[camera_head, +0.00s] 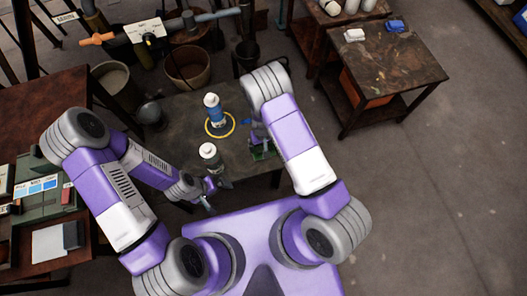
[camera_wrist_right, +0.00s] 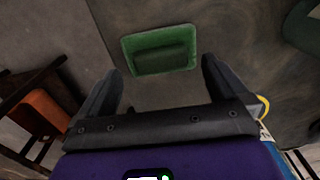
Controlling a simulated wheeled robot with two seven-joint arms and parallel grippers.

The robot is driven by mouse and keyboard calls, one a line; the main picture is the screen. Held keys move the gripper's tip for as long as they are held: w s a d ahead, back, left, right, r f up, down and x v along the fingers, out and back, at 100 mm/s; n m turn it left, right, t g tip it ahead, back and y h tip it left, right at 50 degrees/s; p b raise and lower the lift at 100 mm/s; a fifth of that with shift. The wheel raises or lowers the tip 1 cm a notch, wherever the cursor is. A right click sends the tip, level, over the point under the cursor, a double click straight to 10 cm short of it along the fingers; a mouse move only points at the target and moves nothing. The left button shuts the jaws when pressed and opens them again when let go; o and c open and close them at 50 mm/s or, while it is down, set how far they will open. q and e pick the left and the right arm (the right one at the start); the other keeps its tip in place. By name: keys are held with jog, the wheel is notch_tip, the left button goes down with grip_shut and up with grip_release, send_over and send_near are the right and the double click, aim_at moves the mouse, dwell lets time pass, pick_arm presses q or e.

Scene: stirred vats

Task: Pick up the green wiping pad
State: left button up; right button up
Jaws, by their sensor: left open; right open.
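The green wiping pad (camera_wrist_right: 165,57) lies in a shallow green tray (camera_wrist_right: 127,50) in the right wrist view, as a darker green block. In the head view the tray (camera_head: 264,154) shows at the right front of the dark table, partly hidden by my right arm; I cannot make out the pad there. My right gripper (camera_wrist_right: 162,72) is open and empty, its fingers spread on either side of the tray's near part, apart from the pad. My left gripper (camera_head: 213,190) is open and empty at the table's front edge.
A blue-and-white bottle (camera_head: 213,112) stands within a yellow ring (camera_head: 231,131) on the table. A dark green bottle with a white cap (camera_head: 209,155) stands nearer, by my left gripper. A side table (camera_head: 405,65) holds a white block (camera_head: 354,35) and a blue one (camera_head: 395,25).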

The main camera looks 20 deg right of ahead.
notch_tip(320, 180, down, 3)
jog(key=shift+b, duration=0.35)
jog(key=shift+r, duration=0.1)
jog(key=shift+c, duration=0.3)
jog(key=c, duration=1)
jog(key=shift+r, duration=0.1)
